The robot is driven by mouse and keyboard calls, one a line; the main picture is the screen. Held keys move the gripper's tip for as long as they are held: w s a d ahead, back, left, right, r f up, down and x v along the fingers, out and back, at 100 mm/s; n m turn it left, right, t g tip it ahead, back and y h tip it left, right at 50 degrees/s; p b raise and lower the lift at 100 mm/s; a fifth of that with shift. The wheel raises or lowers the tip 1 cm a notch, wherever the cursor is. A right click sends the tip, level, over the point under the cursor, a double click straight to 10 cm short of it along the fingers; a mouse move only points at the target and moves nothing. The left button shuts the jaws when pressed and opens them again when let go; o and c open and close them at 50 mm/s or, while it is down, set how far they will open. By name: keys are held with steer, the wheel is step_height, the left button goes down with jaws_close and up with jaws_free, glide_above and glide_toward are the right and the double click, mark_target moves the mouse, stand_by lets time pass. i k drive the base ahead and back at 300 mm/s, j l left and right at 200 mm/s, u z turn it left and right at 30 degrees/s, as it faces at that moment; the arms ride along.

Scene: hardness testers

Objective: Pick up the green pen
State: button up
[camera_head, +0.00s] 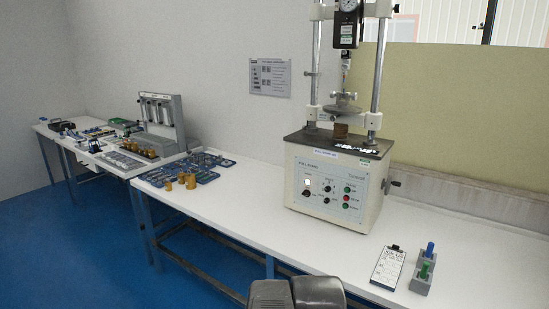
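The green pen (424,270) stands upright in a small grey holder (420,285) at the right of the white bench. Only its upper part shows above the holder. A blue pen (430,250) stands in the same holder, just behind the green one. Two dark grey rounded parts at the bottom edge, in front of the bench, look like parts of my arm. No gripper fingers can be made out. Nothing touches the green pen.
A white card on a clipboard (388,267) lies just left of the holder. A large tester (335,180) with two posts stands behind it. Brass weights (180,181) and blue trays sit farther left. The bench (480,270) is bare right of the holder.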

mark_target(425, 266)
steer(key=z, duration=1.35)
steer(key=i+j+u, duration=0.1)
steer(key=i+u, duration=0.2)
steer(key=i, duration=0.25)
steer(key=i+u, duration=0.35)
steer(key=i, duration=0.15)
